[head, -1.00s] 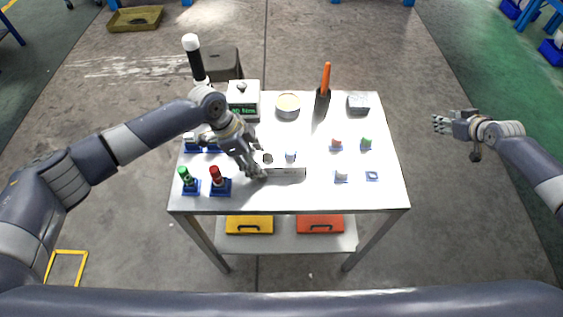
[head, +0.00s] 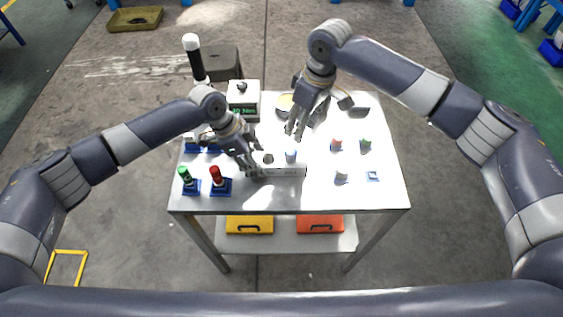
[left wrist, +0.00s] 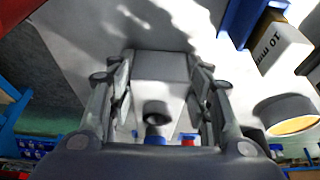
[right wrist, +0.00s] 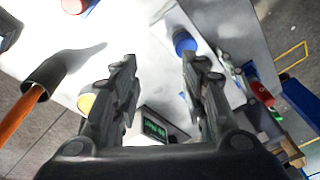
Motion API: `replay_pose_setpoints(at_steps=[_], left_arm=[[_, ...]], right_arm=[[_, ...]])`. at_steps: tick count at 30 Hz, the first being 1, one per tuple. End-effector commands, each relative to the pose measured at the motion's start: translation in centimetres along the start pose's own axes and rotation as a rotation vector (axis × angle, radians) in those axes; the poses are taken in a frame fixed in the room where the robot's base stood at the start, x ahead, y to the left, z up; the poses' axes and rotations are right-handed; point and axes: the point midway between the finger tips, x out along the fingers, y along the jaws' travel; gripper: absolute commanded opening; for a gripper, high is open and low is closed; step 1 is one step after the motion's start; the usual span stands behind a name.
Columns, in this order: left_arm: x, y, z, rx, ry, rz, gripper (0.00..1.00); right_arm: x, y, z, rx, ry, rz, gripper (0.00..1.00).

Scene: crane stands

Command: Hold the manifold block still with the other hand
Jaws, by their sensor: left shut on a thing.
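The manifold block (head: 283,171) is a pale bar on the table, with a dark round port and a blue-and-white fitting (head: 291,156) on top. My left gripper (head: 250,163) is shut on its left end. In the left wrist view the block (left wrist: 160,72) lies between the two fingers. My right gripper (head: 297,128) is open and empty, above the table behind the block. In the right wrist view its fingers (right wrist: 158,65) stand wide apart, with the block's blue fitting (right wrist: 185,42) beyond them, apart from the fingertips.
Green (head: 185,174) and red (head: 216,176) capped parts stand on blue bases left of the block. A box with a green display (head: 243,108) and a round tin (head: 284,103) are at the back. Small capped parts (head: 337,144) lie on the right. The front table strip is clear.

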Motion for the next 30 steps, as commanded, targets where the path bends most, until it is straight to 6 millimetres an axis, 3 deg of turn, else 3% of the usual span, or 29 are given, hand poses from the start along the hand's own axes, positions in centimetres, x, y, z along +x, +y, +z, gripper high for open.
replay_pose_setpoints(at_steps=[3, 11, 30], left_arm=[[0.1, 0.0, 0.1, -0.002, -0.001, 0.001, 0.13], [0.1, 0.0, 0.1, -0.002, -0.001, 0.001, 0.13], [0.1, 0.0, 0.1, -0.002, -0.001, 0.0, 0.13]], right_arm=[[-1.5, -2.7, -0.5, -0.079, -0.088, 0.028, 0.4], [-2.1, -4.3, -0.3, -0.13, -0.161, 0.057, 0.4], [5.6, -3.8, 0.8, -0.128, -0.159, 0.054, 0.4]])
